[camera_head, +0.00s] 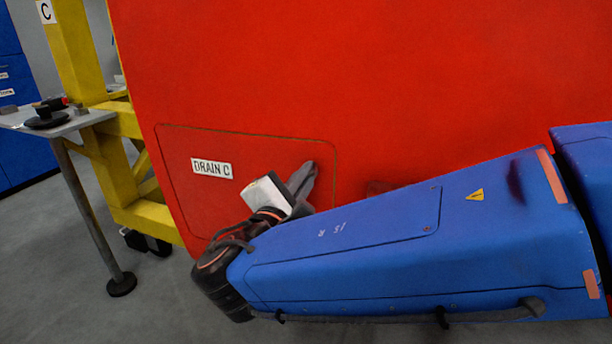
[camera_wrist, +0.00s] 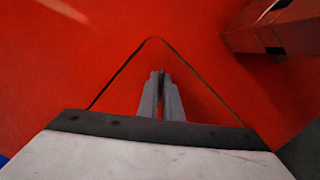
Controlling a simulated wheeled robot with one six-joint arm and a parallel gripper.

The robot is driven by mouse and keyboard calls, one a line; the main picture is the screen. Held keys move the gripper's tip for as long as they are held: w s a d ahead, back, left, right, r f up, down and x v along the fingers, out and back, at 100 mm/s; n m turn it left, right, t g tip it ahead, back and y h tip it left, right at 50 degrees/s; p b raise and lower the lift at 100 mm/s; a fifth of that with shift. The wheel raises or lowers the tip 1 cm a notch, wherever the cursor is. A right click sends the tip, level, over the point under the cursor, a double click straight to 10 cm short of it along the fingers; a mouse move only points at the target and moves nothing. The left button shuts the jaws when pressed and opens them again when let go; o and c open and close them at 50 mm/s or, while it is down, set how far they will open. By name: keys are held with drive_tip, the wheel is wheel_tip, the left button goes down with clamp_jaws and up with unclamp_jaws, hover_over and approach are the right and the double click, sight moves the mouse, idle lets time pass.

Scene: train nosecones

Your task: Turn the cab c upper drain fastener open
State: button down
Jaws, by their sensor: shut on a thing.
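The drain panel (camera_head: 180,150) is a rounded outline on the red nosecone, with a white label (camera_head: 212,168) reading DRAIN C. My gripper (camera_head: 312,172) is at the panel's upper right corner. In the wrist view my gripper (camera_wrist: 160,76) has its two grey fingers close together, pointing at the red surface just inside the panel's corner (camera_wrist: 152,41). The fingers are shut on the upper drain fastener, which they hide. I cannot tell how far the fastener is turned. My blue arm hides the lower right of the panel.
A yellow frame (camera_head: 82,60) with a C sign (camera_head: 46,11) stands at the left. A small grey table (camera_head: 88,119) holds a black and red tool (camera_head: 48,112). Blue cabinets (camera_head: 22,130) are at the far left. A dark red bracket (camera_wrist: 275,28) juts out at the wrist view's upper right.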

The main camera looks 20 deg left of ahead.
drive_tip(key=n, duration=0.5)
drive_tip(key=shift+n+y, duration=0.3)
drive_tip(key=shift+n, duration=0.1)
drive_tip(key=n, duration=0.5)
drive_tip(key=shift+y, duration=0.3)
drive_tip(key=shift+n, duration=0.5)
drive_tip(key=c, duration=1.9)
unclamp_jaws()
drive_tip(key=shift+c, duration=0.2)
drive_tip(key=shift+s, duration=0.15)
drive_tip(key=s+f, duration=0.1)
drive_tip(key=s, duration=1.6)
drive_tip(key=shift+f, duration=0.2)
